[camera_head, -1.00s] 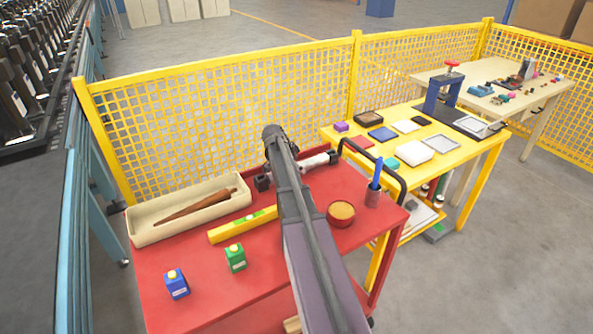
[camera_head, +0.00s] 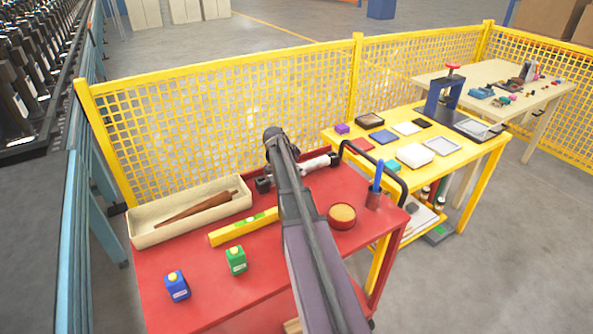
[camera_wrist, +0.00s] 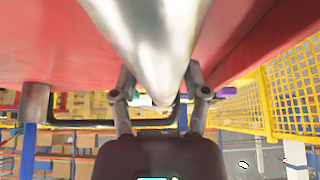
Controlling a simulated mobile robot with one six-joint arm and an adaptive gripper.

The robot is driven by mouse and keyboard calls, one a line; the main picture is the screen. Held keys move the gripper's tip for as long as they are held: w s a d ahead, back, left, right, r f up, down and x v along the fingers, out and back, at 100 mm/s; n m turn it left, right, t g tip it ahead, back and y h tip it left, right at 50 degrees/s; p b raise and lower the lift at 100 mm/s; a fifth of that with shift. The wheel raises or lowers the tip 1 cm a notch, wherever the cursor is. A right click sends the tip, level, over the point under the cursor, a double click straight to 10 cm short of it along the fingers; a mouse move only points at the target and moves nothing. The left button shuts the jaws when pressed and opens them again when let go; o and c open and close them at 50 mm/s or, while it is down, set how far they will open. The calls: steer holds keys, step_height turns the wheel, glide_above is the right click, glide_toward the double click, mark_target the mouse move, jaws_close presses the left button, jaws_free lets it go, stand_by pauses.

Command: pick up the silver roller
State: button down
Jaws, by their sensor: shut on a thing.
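The silver roller (camera_wrist: 150,45) fills the upper middle of the wrist view, a shiny grey metal cylinder running between my gripper's fingers. My gripper (camera_wrist: 162,85) is shut on it, with one finger on each side. In the head view, a pale silver bar (camera_head: 318,163) that looks like the roller lies low over the back of the red table (camera_head: 205,275), partly behind my arm. My fingers are hidden there. I cannot tell whether the roller still touches its support.
A cream tray (camera_head: 150,238) with a brown tapered stick, a yellow level (camera_head: 232,231), green and blue bottles, a round red tin (camera_head: 341,216) and a pen cup (camera_head: 373,201) stand on the red table. A yellow mesh fence (camera_head: 180,130) runs behind.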

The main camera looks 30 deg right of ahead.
steer(key=shift+r, duration=0.1)
step_height(320, 180, up, 10)
steer(key=p, duration=0.9)
steer(key=shift+p, duration=0.4)
